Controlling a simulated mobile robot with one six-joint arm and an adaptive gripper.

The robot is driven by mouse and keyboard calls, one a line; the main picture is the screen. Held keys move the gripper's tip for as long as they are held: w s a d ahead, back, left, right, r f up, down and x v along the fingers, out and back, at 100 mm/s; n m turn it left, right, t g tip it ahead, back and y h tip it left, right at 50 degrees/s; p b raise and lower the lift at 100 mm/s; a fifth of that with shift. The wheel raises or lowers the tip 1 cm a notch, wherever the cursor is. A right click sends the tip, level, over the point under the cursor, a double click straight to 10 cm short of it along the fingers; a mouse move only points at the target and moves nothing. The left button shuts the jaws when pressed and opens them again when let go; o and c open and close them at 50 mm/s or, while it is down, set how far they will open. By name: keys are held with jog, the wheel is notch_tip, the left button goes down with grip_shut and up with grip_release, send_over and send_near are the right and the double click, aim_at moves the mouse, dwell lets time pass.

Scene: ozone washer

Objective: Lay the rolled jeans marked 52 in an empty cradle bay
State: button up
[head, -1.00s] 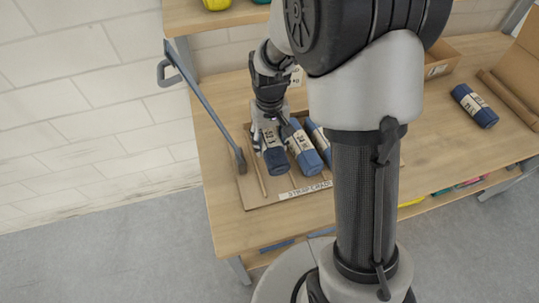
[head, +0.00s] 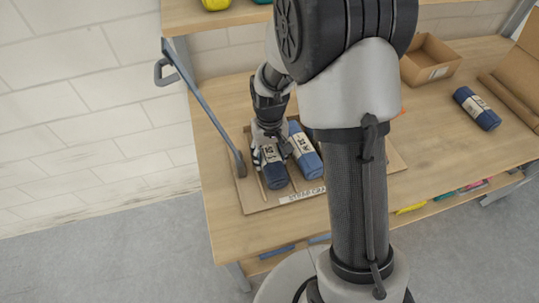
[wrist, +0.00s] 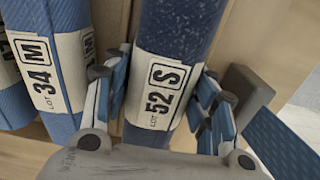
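The rolled jeans marked 52 (wrist: 165,75) are a blue roll with a white band reading "52 S". In the wrist view my gripper (wrist: 160,105) has one finger on each side of it, close against the band. In the head view my gripper (head: 268,150) is over the same roll (head: 275,176), at the left part of the cradle board (head: 257,205). A roll marked 34 M (wrist: 50,65) lies beside it; the head view shows this neighbour (head: 304,155) to its right. Whether the 52 roll rests on the board is unclear.
A grey lever bar (head: 205,105) slants down to the cradle's left edge; its foot (wrist: 243,95) is near my right finger in the wrist view. Another blue roll (head: 476,108) lies at the table's right, near an open cardboard box (head: 430,62). My arm hides the cradle's right part.

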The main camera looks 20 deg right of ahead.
aim_at(270, 152)
jog(key=o, duration=0.3)
jog(key=shift+r, duration=0.1)
notch_tip(270, 152, up, 13)
jog(key=p, duration=0.4)
jog(key=s+r+t, duration=0.2)
jog(key=s+r, duration=0.8)
jog(key=r, duration=0.2)
jog(key=s+r+t, duration=0.2)
jog(key=s, duration=0.9)
jog(key=shift+s+t, duration=0.25)
jog(key=shift+t, duration=0.05)
